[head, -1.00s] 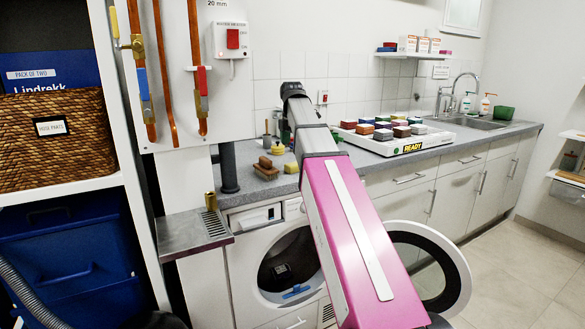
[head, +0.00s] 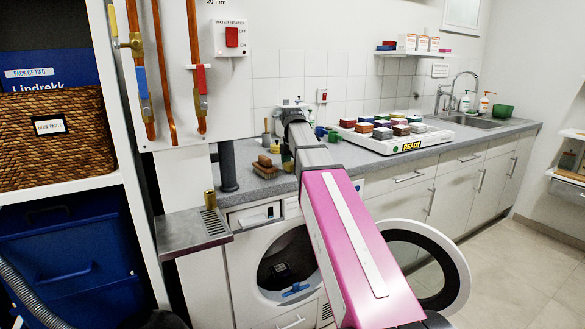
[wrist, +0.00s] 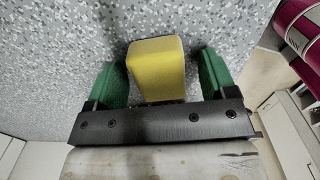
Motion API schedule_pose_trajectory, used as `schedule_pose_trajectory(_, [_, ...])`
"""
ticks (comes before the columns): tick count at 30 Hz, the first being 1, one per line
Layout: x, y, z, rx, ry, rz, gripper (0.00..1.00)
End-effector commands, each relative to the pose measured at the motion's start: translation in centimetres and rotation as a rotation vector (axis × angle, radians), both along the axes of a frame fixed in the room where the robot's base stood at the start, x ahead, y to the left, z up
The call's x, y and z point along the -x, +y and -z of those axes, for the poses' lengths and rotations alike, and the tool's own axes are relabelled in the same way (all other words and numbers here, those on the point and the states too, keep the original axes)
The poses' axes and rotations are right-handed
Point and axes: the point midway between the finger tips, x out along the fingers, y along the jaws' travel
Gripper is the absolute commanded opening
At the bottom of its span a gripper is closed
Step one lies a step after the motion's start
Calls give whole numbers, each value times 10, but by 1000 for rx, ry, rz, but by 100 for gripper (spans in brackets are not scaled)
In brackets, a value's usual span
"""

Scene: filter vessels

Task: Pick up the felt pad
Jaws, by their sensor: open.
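In the wrist view my gripper (wrist: 165,88) is open, with green fingers pointing at the speckled grey worktop. A yellow block (wrist: 157,68) with rounded edges lies between the fingers. It appears closer to the left finger, with a clear gap on the right. I cannot tell for sure whether this block is the felt pad. In the head view my arm reaches over the worktop, left of the tray, and my gripper's fingertips are too small and hidden to make out. The yellow block's place there is largely covered by my arm's end.
A brown brush (head: 265,167) and a yellow item (head: 274,148) are left of my arm's end. A white tray (head: 402,146) of several coloured blocks stands to the right. Below, the washing machine's round door (head: 452,285) stands open. Pipes (head: 196,75) hang at the left.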

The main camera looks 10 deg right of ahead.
Motion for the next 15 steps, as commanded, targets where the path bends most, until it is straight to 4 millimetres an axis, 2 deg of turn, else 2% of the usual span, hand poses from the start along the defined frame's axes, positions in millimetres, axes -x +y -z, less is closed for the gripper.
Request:
schedule_pose_trajectory(3, [0,0,0,0,0,0,78])
schedule_pose_trajectory(8, [0,0,-1,0,0,0,26])
schedule_pose_trajectory(15, [0,0,-1,0,0,0,25])
